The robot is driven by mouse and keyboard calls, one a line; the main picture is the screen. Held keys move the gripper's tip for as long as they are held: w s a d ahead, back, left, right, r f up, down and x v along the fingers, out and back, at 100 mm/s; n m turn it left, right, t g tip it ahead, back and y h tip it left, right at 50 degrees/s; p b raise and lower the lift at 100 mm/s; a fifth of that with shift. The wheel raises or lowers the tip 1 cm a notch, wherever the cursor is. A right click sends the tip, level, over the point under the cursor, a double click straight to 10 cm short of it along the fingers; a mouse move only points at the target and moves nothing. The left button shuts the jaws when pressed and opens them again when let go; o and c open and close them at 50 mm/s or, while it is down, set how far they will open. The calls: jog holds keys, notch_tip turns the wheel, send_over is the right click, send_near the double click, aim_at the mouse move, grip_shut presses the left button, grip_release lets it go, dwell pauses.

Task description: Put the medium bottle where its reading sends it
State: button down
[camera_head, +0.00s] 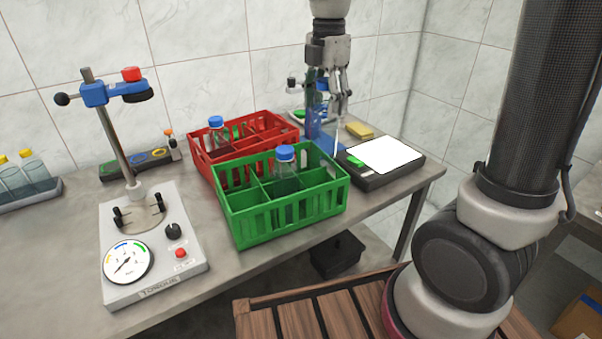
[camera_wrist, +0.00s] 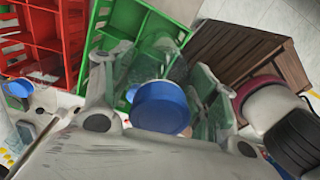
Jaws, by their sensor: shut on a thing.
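My gripper (camera_head: 340,112) is above the back right of the table, near the green crate's far corner. In the wrist view, a blue-capped clear bottle (camera_wrist: 161,106) sits between my gripper's fingers (camera_wrist: 158,95), which are shut on it. Its size is hard to judge and its body is mostly blurred. A green crate (camera_head: 290,218) with compartments holds a blue-capped bottle (camera_head: 285,160). Behind it, a red crate (camera_head: 200,160) holds another blue-capped bottle (camera_head: 216,128). The torque tester (camera_head: 155,285) at the front left has a dial (camera_head: 128,259) and an empty plate.
A black device with a white top (camera_head: 385,155) stands at the table's right edge. A yellow block (camera_head: 360,130) lies behind it. Yellow-capped bottles (camera_head: 20,175) stand in a rack at far left. A dark bin (camera_head: 338,255) is below the table edge.

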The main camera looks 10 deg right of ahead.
aim_at(323, 155)
notch_tip(323, 155, down, 14)
jog(key=shift+f, duration=0.1)
dwell(0.5)
jog(key=shift+c, duration=2.1)
grip_release()
notch_tip(323, 155, up, 12)
jog(key=shift+r, duration=0.1)
jog(key=s+d+r+m+t, duration=0.2)
jog(key=s+d+m, duration=0.5)
jog(key=s+m, duration=0.2)
jog(key=s+d+r+m+t, duration=0.2)
jog(key=s+d+m, duration=0.5)
jog(key=s+m, duration=0.3)
jog(key=m, duration=0.3)
jog(key=shift+d+m, duration=0.4)
